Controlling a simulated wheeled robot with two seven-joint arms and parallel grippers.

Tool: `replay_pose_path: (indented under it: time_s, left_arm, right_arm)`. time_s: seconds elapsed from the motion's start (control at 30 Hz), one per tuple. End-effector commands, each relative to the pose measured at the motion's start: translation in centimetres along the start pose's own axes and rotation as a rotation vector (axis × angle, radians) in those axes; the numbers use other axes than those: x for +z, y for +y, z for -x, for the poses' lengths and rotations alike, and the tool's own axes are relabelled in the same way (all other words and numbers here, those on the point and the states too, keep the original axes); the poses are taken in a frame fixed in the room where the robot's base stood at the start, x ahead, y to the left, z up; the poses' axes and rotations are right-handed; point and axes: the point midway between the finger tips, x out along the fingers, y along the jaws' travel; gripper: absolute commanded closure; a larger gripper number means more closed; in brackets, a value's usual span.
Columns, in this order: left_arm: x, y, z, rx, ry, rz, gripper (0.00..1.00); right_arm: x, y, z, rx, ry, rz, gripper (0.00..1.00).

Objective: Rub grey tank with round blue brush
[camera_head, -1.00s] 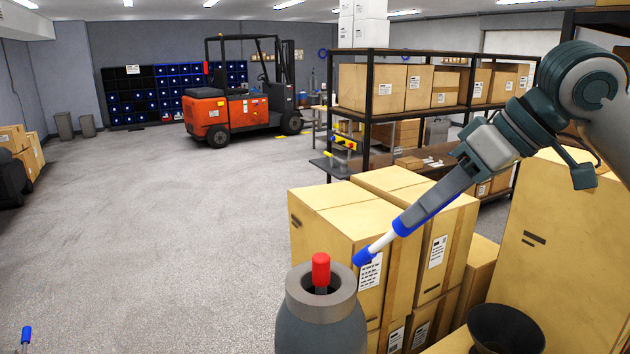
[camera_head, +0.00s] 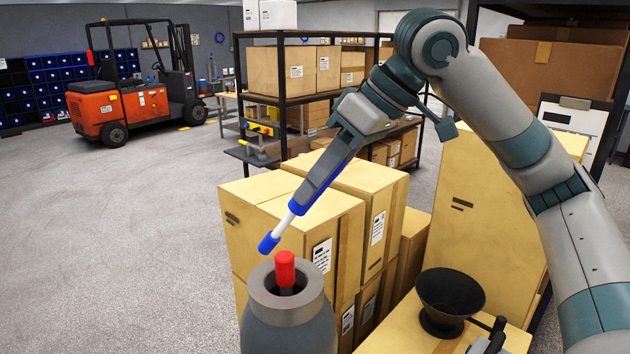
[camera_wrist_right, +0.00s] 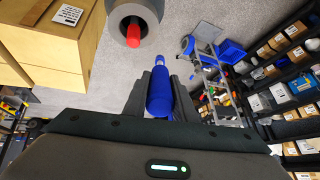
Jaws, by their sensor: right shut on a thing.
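The grey tank (camera_head: 288,335) stands upright at the bottom centre of the head view. A red-topped rod (camera_head: 285,270) sticks up from its round mouth. My right gripper (camera_head: 318,188) is shut on the brush (camera_head: 284,222), which has a white stem and a round blue head. The brush slants down to the left, its head just above and left of the tank's mouth in the picture; I see no clear contact. In the right wrist view the brush's blue part (camera_wrist_right: 160,93) lies between the fingers, and the tank's mouth (camera_wrist_right: 133,20) shows beyond. My left gripper is not in view.
Stacked cartons (camera_head: 290,215) stand close behind the tank. A black funnel (camera_head: 450,298) sits on a carton at the lower right. A dark shelf rack (camera_head: 235,105) and an orange forklift (camera_head: 115,100) stand further back. Open floor (camera_head: 110,240) lies on the left.

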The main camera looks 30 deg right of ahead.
Motion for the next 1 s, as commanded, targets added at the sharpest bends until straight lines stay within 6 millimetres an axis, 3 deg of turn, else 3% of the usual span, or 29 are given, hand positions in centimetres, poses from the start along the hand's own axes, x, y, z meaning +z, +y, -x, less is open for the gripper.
replay_pose_path:
  time_s: [0.63, 1.0]
  left_arm:
    - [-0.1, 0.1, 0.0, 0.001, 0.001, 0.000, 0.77]
    - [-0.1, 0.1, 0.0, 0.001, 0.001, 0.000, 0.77]
  right_arm:
    - [2.4, 0.7, -3.6, 0.000, -0.001, -0.001, 0.98]
    - [2.7, 0.8, -4.1, 0.000, 0.001, 0.000, 0.98]
